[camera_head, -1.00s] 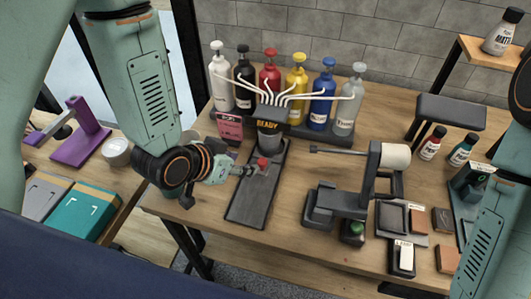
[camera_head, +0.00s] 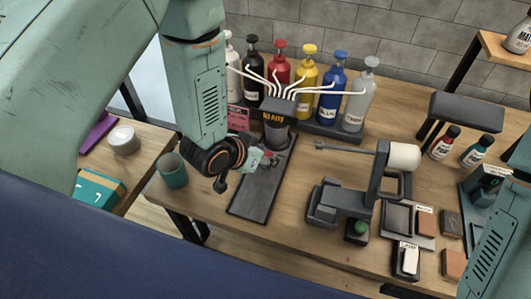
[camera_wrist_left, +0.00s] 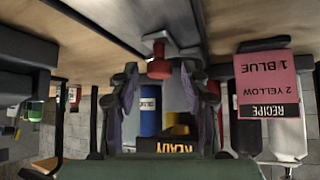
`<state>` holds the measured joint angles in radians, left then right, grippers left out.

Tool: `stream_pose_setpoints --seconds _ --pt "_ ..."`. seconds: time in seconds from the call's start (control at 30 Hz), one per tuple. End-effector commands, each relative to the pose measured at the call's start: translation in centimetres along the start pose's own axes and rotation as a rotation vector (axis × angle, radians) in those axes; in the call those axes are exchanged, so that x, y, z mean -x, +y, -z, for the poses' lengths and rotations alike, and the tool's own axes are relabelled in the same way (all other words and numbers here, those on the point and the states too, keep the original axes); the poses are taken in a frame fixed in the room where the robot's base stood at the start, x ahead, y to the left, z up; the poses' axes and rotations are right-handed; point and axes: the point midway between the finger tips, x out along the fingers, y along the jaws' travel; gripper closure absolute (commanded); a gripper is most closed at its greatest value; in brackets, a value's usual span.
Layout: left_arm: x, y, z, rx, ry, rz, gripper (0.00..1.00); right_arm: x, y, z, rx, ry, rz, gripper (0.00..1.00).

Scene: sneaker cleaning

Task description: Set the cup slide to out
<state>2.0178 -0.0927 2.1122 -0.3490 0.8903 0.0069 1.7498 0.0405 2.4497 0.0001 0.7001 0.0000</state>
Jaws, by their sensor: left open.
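The cup slide (camera_head: 250,203) is a long dark track on the table, running from the dispenser toward the front edge. Its small red knob (camera_head: 273,158) sits near the dispenser end, and the knob also shows in the left wrist view (camera_wrist_left: 159,68). A grey cup-like shape (camera_head: 279,136) is under the dispenser head (camera_head: 278,110), partly hidden. My left gripper (camera_head: 268,159) is open at the knob. In the wrist view its fingertips (camera_wrist_left: 159,78) are on either side of the knob, with visible gaps. My right gripper is out of view.
Several pump bottles (camera_head: 331,98) stand behind the dispenser. A pink recipe card (camera_wrist_left: 268,80) reads 1 blue, 2 yellow. A teal cup (camera_head: 171,170) stands near the table's left edge. A dark clamp stand with a white roller (camera_head: 404,157) is right of the slide.

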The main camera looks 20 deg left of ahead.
Motion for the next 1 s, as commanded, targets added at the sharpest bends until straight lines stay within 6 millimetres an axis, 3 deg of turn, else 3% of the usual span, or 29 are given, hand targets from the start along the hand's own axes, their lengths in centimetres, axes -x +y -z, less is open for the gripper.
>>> stream_pose_setpoints --seconds 0.2,0.73,1.0 --pt "-0.12 0.01 0.11 -0.001 -0.001 0.000 0.55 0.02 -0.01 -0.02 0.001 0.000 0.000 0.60" --pt "-0.09 -0.05 0.08 0.001 -0.002 0.002 1.00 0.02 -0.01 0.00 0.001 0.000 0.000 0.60" --pt "-0.08 -0.07 0.16 0.001 0.000 0.002 1.00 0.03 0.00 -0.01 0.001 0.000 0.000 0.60"
